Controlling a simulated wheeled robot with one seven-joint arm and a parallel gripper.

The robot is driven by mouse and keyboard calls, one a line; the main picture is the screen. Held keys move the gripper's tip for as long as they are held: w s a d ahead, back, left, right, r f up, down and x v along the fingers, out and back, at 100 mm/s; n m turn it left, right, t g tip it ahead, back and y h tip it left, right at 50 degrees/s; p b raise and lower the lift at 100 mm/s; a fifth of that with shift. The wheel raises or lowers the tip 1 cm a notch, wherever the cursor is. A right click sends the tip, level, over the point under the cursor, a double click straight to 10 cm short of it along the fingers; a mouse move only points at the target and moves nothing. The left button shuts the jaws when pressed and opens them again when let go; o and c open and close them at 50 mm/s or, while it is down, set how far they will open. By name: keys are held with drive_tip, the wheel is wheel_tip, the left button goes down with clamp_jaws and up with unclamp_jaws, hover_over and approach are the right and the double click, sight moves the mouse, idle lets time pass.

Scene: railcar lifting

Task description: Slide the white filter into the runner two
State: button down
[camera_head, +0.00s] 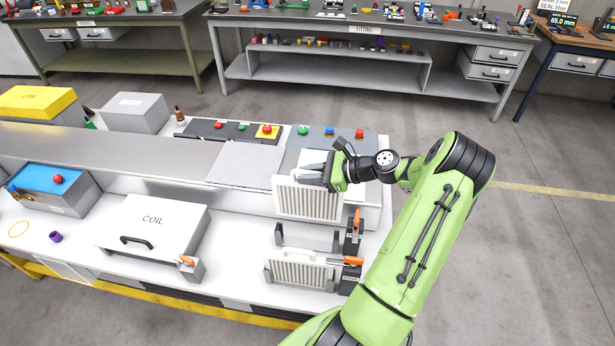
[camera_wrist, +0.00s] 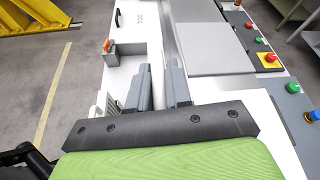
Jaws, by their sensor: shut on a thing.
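A white ribbed filter (camera_head: 308,203) hangs upright in the head view, just below my gripper (camera_head: 312,174). My gripper is shut on its top edge. In the wrist view my gripper's grey fingers (camera_wrist: 162,85) show, but the held filter is mostly hidden there. A dark U-shaped runner (camera_head: 306,240) lies just below and in front of the held filter and looks empty. A second ribbed filter (camera_head: 300,274) sits in the nearer runner. I cannot read which runner is number two.
An upright orange lever (camera_head: 357,219) stands at the empty runner's right end. Another orange lever (camera_head: 353,260) lies level at the front runner. A white COIL cover (camera_head: 153,228) is to the left. Control buttons (camera_head: 330,132) line the back edge behind my gripper.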

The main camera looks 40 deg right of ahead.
sight(308, 195)
drive_tip(key=shift+w+f, duration=0.4)
drive_tip(key=shift+w, duration=0.05)
drive_tip(key=shift+s+r+p, duration=0.25)
drive_tip(key=shift+p, duration=0.1)
drive_tip(key=shift+r+p, duration=0.1)
drive_tip(key=shift+p, duration=0.4)
drive_tip(key=shift+f, duration=0.25)
wheel_tip(308, 195, down, 6)
drive_tip(key=b, duration=0.3)
drive_tip(key=shift+r, duration=0.1)
drive_tip(key=shift+r+p, duration=0.1)
drive_tip(key=shift+p, duration=0.85)
drive_tip(key=shift+f, duration=0.2)
